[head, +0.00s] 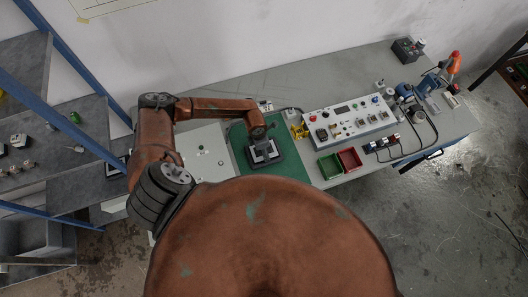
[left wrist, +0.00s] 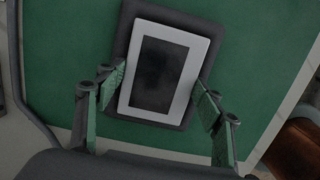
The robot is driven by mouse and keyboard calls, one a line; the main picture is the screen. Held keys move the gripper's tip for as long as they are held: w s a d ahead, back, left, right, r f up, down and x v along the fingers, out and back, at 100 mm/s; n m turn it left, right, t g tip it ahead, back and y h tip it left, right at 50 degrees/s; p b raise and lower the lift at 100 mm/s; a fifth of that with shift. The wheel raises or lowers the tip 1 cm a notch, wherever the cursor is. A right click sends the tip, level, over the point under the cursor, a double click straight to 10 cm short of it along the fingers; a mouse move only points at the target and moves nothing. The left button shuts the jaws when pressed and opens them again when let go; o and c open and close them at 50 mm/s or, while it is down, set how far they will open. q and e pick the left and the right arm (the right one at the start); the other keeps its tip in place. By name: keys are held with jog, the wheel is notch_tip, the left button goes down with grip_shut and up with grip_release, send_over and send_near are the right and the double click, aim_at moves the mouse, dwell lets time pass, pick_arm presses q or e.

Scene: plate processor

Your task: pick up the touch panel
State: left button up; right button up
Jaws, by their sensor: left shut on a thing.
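The touch panel (left wrist: 164,66) is a small flat device with a white frame and a dark screen, in a dark grey surround. In the left wrist view it lies between the fingers of my left gripper (left wrist: 158,100), which is shut on it, one finger at each long side. In the head view the touch panel (head: 264,151) is over the green mat (head: 293,163), under my left gripper (head: 262,142). I cannot tell if it touches the mat. My right gripper is not in view.
A control box (head: 350,119) with buttons stands right of the mat, with a green bin (head: 330,166) and a red bin (head: 350,159) before it. A light panel (head: 203,150) lies to the left. Shelves with blue posts (head: 75,62) stand at far left.

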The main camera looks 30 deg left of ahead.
pick_arm(q)
jog(key=shift+c, duration=1.1)
